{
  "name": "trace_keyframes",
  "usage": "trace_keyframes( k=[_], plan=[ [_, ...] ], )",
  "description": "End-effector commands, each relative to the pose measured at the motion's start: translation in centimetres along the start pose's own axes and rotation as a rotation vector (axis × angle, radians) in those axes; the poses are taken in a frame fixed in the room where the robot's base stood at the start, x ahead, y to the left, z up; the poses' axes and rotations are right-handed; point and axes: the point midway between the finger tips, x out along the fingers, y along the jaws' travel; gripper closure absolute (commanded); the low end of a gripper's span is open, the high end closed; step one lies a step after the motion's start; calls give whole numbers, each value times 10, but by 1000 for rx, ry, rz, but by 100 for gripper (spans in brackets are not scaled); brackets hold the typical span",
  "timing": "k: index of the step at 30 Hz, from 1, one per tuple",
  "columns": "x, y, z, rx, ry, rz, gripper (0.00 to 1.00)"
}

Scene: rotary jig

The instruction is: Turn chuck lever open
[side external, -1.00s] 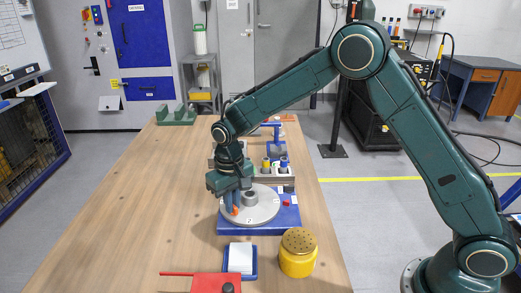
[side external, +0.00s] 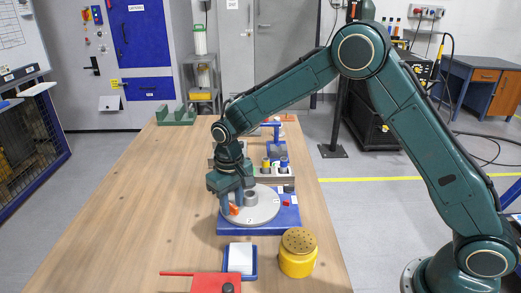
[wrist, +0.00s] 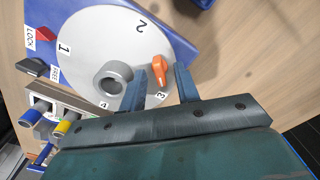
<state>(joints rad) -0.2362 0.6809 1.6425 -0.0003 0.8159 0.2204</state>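The round grey turntable disc (side external: 262,212), numbered around its rim, sits on a blue base (side external: 288,221). A grey ring-shaped chuck (wrist: 113,80) stands on the disc; it also shows in the side view (side external: 250,198). An orange lever (wrist: 156,70) lies beside the chuck near the number 3, and shows low beside my fingers in the side view (side external: 234,209). My gripper (wrist: 162,72) is open, its two fingers apart on either side of the lever, with gaps visible. The left finger is between chuck and lever. In the side view my gripper (side external: 231,205) points down over the disc's left part.
A black lever (wrist: 38,68) sits by LOCK and FREE labels on the base. A rack (side external: 283,171) with blue- and yellow-topped parts stands behind.

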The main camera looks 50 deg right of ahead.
Motion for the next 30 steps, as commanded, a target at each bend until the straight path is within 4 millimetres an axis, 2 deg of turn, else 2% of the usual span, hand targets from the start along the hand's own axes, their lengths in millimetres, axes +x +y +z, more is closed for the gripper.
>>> trace_keyframes(
  k=[7, 13, 30],
  plan=[
    [-3, 0, 0, 1, -1, 0, 68],
    [-19, 0, 0, 1, 0, 0, 68],
    [-110, 0, 0, 0, 2, 0, 68]
  ],
)
